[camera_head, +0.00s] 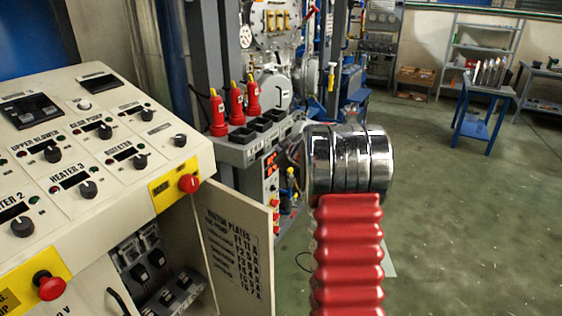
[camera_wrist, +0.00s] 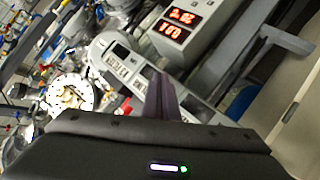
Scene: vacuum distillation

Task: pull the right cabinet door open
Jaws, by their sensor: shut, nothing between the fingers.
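The right cabinet door (camera_head: 236,250) stands swung open on the beige control console (camera_head: 110,170) in the head view. A printed list of plates faces me on it, and switchgear (camera_head: 150,268) shows in the opening to its left. My gripper (camera_wrist: 166,98) shows in the wrist view with its dark fingers together and nothing between them. In the head view my arm hides it, so its distance from the door cannot be told. A pale panel at the right of the wrist view (camera_wrist: 302,128) may be part of the console or door.
Another console door with a black handle (camera_head: 118,300) is at the lower left. Red stop buttons (camera_head: 189,183) stick out from the console. Open green floor (camera_head: 460,200) lies to the right, with a blue table (camera_head: 487,92) beyond.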

